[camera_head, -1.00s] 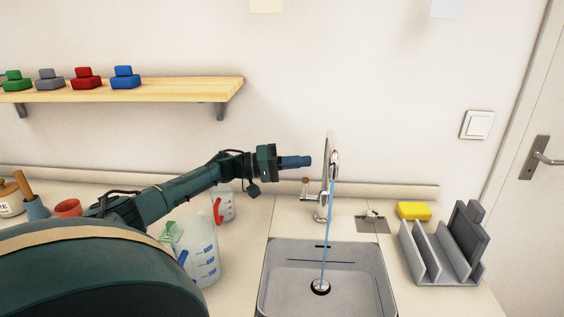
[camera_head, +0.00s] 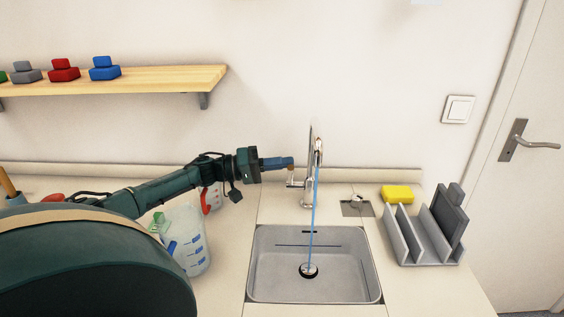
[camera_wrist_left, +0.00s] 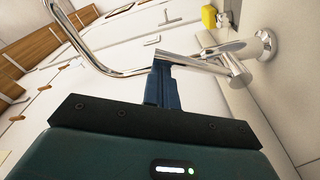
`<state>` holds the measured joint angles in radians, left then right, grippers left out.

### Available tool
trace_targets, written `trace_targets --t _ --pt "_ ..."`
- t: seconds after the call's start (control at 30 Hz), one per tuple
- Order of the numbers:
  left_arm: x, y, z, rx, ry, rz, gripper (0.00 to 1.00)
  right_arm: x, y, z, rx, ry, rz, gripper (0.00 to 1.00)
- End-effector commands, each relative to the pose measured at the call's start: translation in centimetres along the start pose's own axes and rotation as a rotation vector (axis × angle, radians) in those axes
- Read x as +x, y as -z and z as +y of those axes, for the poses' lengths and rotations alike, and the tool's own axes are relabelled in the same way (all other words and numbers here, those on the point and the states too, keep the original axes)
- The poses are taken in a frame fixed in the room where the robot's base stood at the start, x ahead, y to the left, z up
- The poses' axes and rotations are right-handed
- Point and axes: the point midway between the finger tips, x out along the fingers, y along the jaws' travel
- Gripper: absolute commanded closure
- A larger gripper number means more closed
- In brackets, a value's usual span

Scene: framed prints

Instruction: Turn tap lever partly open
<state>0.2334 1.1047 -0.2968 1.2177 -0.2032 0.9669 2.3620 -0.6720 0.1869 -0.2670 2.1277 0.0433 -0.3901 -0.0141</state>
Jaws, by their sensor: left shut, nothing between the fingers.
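The chrome tap (camera_head: 309,180) stands behind the sink, with a blue stream of water (camera_head: 312,225) falling from its curved spout to the drain. Its lever (camera_head: 292,183) sticks out on the left side. My left gripper (camera_head: 291,162) is shut and empty, its blue fingers just above and left of the lever. In the left wrist view the closed fingers (camera_wrist_left: 160,82) are close to the chrome tap (camera_wrist_left: 205,62); I cannot tell whether they touch it. My right gripper is not in view.
The sink (camera_head: 262,275) lies below the tap. A clear measuring jug (camera_head: 190,245) stands left of it under my arm. A grey rack (camera_head: 408,240) and yellow sponge (camera_head: 397,193) are at right. A wooden shelf (camera_head: 160,80) hangs above left.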

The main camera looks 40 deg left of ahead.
Motion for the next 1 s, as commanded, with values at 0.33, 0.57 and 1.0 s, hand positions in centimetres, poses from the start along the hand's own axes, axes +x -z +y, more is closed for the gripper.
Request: trace_targets --t 0.33,0.57,1.0 --pt "-0.4 -1.8 0.1 -0.001 0.0 0.0 1.0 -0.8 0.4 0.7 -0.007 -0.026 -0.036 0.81" --pt "-0.4 -1.8 0.1 0.0 0.0 0.0 1.0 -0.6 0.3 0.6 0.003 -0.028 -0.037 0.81" --pt "-0.1 0.8 4.9 0.003 0.002 -0.005 1.0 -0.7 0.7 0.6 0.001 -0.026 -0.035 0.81"
